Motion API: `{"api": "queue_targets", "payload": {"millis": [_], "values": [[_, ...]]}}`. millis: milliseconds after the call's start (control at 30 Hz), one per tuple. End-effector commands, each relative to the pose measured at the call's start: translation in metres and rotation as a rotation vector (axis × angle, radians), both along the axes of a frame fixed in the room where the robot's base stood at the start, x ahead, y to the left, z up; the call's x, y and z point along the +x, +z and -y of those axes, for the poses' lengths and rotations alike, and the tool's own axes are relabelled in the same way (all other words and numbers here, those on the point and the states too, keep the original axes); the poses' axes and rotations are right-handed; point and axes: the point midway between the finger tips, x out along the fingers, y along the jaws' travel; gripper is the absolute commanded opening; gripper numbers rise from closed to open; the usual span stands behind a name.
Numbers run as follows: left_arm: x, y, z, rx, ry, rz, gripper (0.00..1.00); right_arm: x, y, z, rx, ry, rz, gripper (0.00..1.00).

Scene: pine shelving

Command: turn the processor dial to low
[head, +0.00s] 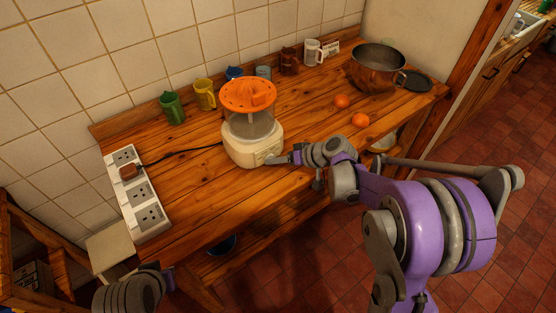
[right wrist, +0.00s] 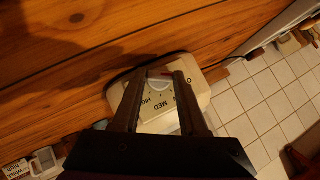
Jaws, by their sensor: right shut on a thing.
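The processor (head: 245,145) stands on the wooden counter, with a cream base, a clear bowl and an orange top. My right gripper (right wrist: 154,76) is shut on the dial, one finger on each side. In the head view my right gripper (head: 274,160) reaches the base's front from the right. The left gripper's fingers are not visible.
A power strip (head: 137,193) with a plug and cord lies left of the processor. Several mugs line the wall behind it. Two oranges (head: 342,101) and a copper pot (head: 377,68) stand to the right. The counter's front left is clear.

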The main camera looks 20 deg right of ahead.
Motion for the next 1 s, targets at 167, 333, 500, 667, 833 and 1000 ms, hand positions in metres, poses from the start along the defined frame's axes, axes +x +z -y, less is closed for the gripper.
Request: {"api": "queue_targets", "payload": {"millis": [167,333,500,667,833,1000], "values": [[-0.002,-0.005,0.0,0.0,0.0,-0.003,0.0,0.0,-0.001,0.001,0.027,-0.001,-0.012,0.0],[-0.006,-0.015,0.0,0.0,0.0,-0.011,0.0,0.0,-0.004,0.003,0.104,-0.002,-0.039,0.0],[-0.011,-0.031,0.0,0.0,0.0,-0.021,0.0,0.001,-0.007,0.005,0.223,-0.003,-0.08,0.0],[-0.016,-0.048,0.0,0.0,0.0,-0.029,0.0,0.002,-0.008,0.006,0.346,-0.004,-0.125,0.0],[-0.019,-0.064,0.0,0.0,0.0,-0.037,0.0,0.002,-0.01,0.007,0.464,-0.002,-0.168,0.0],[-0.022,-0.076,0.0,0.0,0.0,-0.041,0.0,0.003,-0.01,0.008,0.558,-0.002,-0.201,0.0]]}}
